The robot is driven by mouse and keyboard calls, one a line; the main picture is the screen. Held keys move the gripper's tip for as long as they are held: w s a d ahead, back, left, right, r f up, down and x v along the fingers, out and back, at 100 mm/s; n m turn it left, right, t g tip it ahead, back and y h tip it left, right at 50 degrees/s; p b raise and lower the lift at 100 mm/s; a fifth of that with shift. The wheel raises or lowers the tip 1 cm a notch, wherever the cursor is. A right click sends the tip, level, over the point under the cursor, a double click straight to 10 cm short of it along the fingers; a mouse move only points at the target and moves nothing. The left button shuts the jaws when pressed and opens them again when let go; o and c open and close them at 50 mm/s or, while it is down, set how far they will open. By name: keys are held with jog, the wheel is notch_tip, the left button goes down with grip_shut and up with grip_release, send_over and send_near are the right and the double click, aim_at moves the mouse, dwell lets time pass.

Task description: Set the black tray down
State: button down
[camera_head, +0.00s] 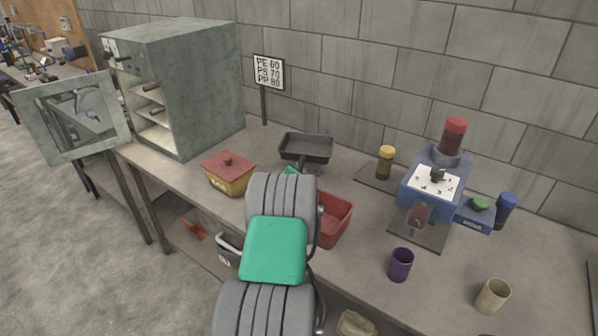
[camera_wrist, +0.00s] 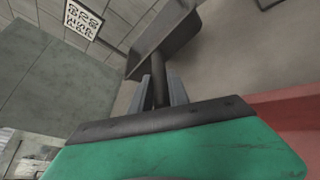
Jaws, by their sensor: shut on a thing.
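The black tray (camera_head: 306,148) is over the rear part of the bench, left of centre, its open side up in the head view. Its handle points back toward my arm. In the wrist view the tray (camera_wrist: 166,38) shows at the top, seen from its handle end. My gripper (camera_wrist: 160,92) is shut on the handle, with one finger on each side of it. In the head view my arm hides most of the gripper. I cannot tell whether the tray's base touches the bench.
A yellow pot with a red lid (camera_head: 229,172) stands left of the tray, and a grey oven (camera_head: 195,85) with its door open is further left. A red bin (camera_head: 335,217) is beside my arm. A sign (camera_head: 268,72) stands behind. A blue machine (camera_head: 435,180) is right.

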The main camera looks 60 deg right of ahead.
jog(key=shift+f, duration=0.15)
jog(key=c, duration=1.3)
grip_release()
jog(key=shift+o, duration=0.2)
